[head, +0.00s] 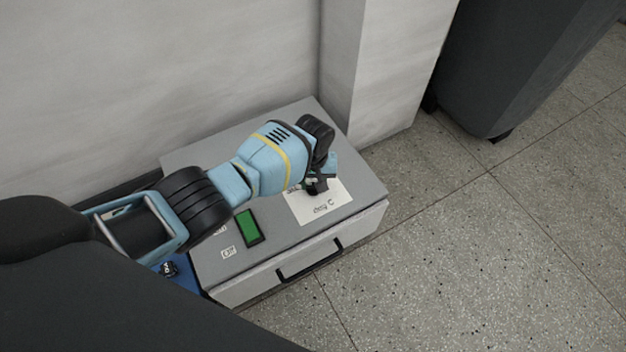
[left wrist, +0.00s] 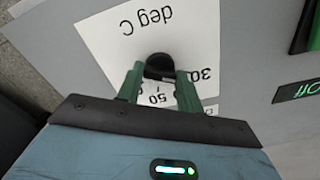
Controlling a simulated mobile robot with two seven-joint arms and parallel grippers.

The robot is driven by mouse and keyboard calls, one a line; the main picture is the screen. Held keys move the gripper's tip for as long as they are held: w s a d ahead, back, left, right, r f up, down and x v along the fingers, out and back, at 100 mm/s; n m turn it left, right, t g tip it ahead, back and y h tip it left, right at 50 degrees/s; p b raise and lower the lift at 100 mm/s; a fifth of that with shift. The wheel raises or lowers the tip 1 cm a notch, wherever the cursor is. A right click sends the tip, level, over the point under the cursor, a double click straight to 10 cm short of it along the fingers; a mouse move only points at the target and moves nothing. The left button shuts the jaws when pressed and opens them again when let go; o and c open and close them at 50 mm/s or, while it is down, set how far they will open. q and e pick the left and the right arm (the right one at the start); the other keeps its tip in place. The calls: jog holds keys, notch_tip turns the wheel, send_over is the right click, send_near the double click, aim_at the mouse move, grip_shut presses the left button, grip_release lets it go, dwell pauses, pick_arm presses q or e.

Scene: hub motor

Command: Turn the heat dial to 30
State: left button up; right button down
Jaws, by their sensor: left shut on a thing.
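The heat dial (left wrist: 159,66) is a small black knob in the left wrist view, on a white label (left wrist: 190,30) reading "deg C". The numbers 50 and 30 show on the label, with 50 between my fingers and 30 just right of them. Which number the dial points to I cannot tell. My left gripper (left wrist: 161,84) has its two green fingers shut on the dial, one on each side. In the head view the left gripper (head: 318,184) is over the label (head: 325,205), and the arm hides part of it. My right gripper is not in view.
The label is on a grey box (head: 284,236) with a front handle (head: 310,262) and a green switch (head: 247,227) beside an "Off" mark. A wall (head: 150,80) and pillar (head: 385,80) stand behind. A dark bin (head: 510,70) is at the upper right. The floor at right is clear.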

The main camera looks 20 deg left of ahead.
aim_at(313, 184)
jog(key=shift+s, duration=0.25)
pick_arm(q)
jog(key=o, duration=1)
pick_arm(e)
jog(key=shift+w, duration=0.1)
pick_arm(q)
jog(key=shift+r, duration=0.35)
notch_tip(313, 184, up, 6)
jog(key=p, duration=0.3)
jog(key=shift+r+p, duration=0.1)
jog(key=shift+p, duration=0.3)
jog(key=shift+r, duration=0.55)
jog(key=shift+f, duration=0.1)
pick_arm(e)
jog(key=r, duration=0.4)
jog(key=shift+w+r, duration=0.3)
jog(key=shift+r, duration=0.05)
